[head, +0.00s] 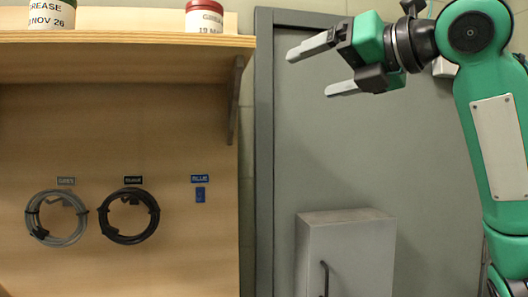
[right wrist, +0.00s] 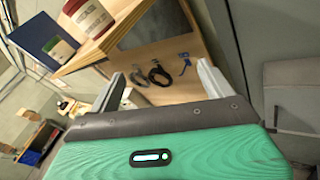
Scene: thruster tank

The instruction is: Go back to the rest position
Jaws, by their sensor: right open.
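My right gripper (head: 328,67) is at the upper right of the head view. Its two grey fingers are spread apart and point left, with nothing between them. It is raised in front of the grey door, to the right of the wooden shelf. In the right wrist view the green gripper body fills the bottom and its two fingers (right wrist: 160,88) stand apart and empty. My left gripper is in neither view.
A wooden shelf (head: 120,40) holds two labelled containers (head: 52,14) (head: 205,17). Below it hang a grey cable coil (head: 34,216), a black coil (head: 105,228) and an empty blue hook (head: 200,195). A grey box (head: 340,245) stands before the grey door (head: 430,150).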

